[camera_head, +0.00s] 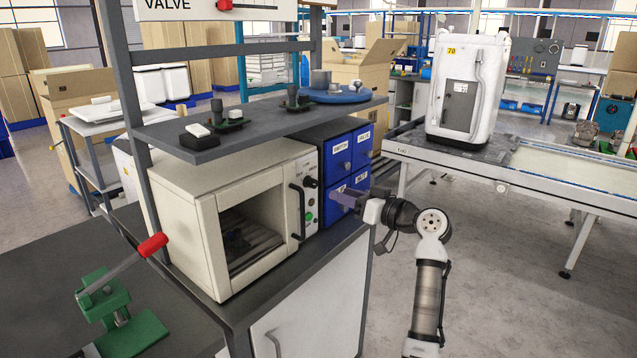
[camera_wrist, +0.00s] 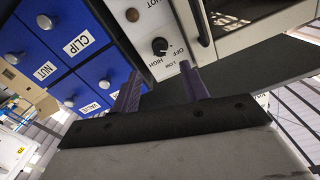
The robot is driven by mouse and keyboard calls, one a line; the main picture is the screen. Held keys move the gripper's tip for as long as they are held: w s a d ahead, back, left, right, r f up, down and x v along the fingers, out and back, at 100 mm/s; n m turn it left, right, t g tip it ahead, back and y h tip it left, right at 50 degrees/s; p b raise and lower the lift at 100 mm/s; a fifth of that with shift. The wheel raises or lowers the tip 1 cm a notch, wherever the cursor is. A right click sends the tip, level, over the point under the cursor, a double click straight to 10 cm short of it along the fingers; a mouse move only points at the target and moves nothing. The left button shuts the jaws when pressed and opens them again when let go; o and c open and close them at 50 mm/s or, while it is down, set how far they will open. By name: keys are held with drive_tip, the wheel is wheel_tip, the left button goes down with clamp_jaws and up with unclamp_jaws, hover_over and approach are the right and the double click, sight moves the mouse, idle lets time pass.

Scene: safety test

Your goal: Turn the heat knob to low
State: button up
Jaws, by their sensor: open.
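The heat knob (camera_wrist: 159,46) is a small black dial on the white oven's front panel. The words OFF, LOW and HIGH stand beside it in the wrist view; its pale pointer mark is on the side facing these labels, but too small to tell which one it meets. The knob also shows on the panel in the head view (camera_head: 311,182). My gripper (camera_wrist: 160,80) is open and empty. Its two purple fingers point at the panel, with the knob ahead of the gap and apart from them. In the head view my gripper (camera_head: 338,199) is in front of the drawers, right of the panel.
The oven (camera_head: 175,212) stands on a dark bench under a grey shelf (camera_head: 240,135). Its dark door handle (camera_head: 297,212) is left of the panel. Blue labelled drawers (camera_head: 338,155) stand close on the right. A green press with a red-tipped lever (camera_head: 105,300) is at front left.

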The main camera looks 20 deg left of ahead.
sight(316, 184)
drive_tip(key=p+x, duration=0.2)
drive_tip(key=x, duration=0.6)
drive_tip(key=shift+w+a+f, duration=0.1)
drive_tip(key=shift+a, duration=0.3)
clamp_jaws()
